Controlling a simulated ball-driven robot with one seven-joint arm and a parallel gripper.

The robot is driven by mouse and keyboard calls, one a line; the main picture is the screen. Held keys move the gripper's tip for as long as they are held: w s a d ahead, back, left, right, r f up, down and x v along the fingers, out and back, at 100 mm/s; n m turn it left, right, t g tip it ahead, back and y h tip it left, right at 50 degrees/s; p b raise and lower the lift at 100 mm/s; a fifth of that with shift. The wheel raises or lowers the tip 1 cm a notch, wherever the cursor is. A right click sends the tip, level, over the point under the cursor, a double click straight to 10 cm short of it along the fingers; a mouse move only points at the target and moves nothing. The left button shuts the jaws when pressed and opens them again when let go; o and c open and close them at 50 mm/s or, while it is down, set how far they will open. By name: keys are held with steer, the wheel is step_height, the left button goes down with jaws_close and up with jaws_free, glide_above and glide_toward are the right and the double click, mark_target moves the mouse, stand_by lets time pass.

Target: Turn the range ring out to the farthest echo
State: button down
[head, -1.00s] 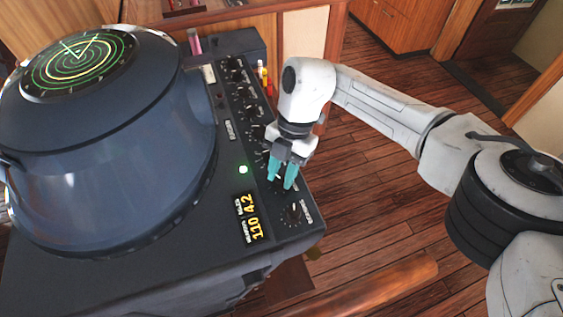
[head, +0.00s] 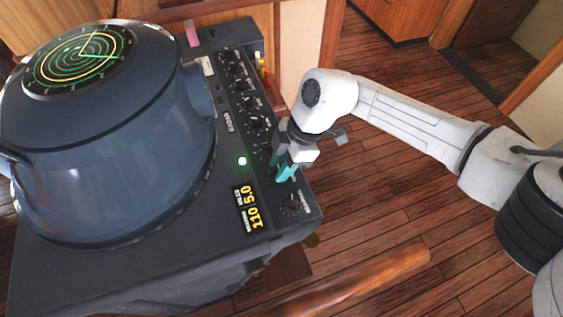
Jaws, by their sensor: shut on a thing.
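The radar console has a round scope (head: 78,60) with green rings and a bright sweep line on its blue-grey hood. Single echoes are too small to tell. The lit display (head: 250,208) on the console top reads 110 and 5.0 in yellow. My gripper (head: 283,170), with teal fingers, is down at the control strip, between the upper knobs and the corner knob. It is shut on a control knob there, which the fingers hide. The gripper is turned so that one finger partly covers the other.
A row of black knobs (head: 257,122) runs up the strip above my gripper. A separate knob (head: 293,203) sits near the front corner. A wooden rail (head: 370,283) lies at the front; wooden floor is open to the right.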

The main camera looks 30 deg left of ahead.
stand_by(0.5)
steer(key=c, duration=0.8)
jaws_free()
steer(key=shift+c, duration=0.2)
steer(key=b+v, duration=0.3)
steer(key=v, duration=0.7)
steer(key=shift+r, duration=0.35)
